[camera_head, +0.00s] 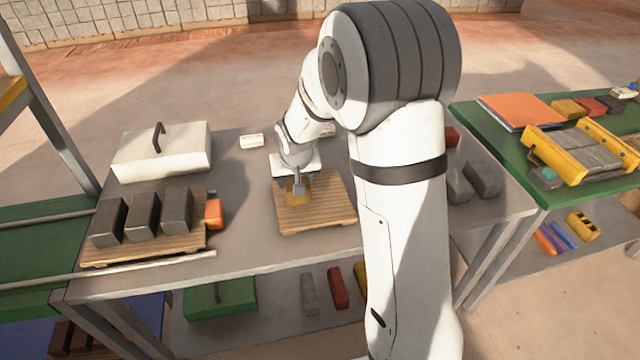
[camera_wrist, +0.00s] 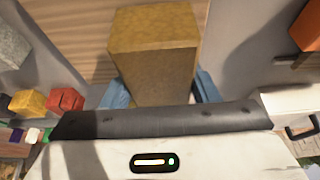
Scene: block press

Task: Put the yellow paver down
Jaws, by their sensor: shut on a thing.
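The yellow paver (camera_wrist: 155,55) is held between the blue fingertips of my gripper (camera_wrist: 160,88) in the wrist view. In the head view my gripper (camera_head: 299,186) is over the right-hand wooden pallet (camera_head: 315,218), with the yellow paver (camera_head: 298,197) at its tip. The paver is at or just above the slats; I cannot tell whether it touches them. The gripper hides part of the paver in the head view. No other block shows on this pallet.
A left-hand pallet (camera_head: 150,250) carries dark grey blocks (camera_head: 143,214), with an orange block (camera_head: 214,214) beside them. A white lidded box (camera_head: 162,153) stands behind it. Grey stones (camera_head: 483,178) lie to the right, past my arm. Grey tabletop (camera_head: 243,195) is bare between the pallets.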

